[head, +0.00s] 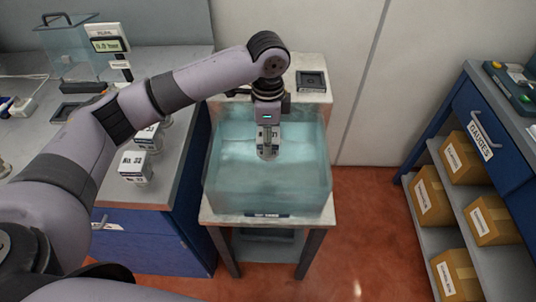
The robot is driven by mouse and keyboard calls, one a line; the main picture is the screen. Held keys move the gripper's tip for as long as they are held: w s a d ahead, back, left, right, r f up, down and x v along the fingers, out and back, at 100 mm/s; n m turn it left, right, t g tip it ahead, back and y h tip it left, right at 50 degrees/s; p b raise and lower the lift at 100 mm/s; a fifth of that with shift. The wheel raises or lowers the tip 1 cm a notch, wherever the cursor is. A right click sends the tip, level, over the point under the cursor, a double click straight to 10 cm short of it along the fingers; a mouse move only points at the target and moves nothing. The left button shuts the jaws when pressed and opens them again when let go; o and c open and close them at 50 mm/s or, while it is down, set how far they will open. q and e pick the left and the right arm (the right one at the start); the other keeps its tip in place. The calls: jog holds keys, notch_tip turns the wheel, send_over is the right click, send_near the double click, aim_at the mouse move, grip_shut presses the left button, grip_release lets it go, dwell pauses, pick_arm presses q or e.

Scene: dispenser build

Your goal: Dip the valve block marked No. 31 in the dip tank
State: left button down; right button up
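The dip tank (228,183) is a clear-walled box of pale blue liquid on a stand in the middle of the head view. My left gripper (268,136) points straight down over the middle of the tank. It appears shut on a small pale grey valve block (266,152), whose lower end is at or in the liquid. The fingers hide much of this block and I cannot read its number. Another valve block (132,167) stands on the left bench; its label seems to read No. 32 or 33. My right gripper is not in view.
Another block (147,137) stands behind on the bench (178,185), with a digital display (107,45) and a clear box (65,55) farther back. A dark tray (311,80) lies behind the tank. Shelves with cardboard boxes (463,158) stand right. Red floor (370,215) between is clear.

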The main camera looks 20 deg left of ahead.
pick_arm(q)
notch_tip(320, 180, up, 7)
jog(key=shift+r, duration=0.2)
jog(key=shift+r+p, duration=0.45)
jog(key=shift+r, duration=0.15)
jog(key=shift+r+p, duration=0.55)
jog(key=shift+p, duration=0.35)
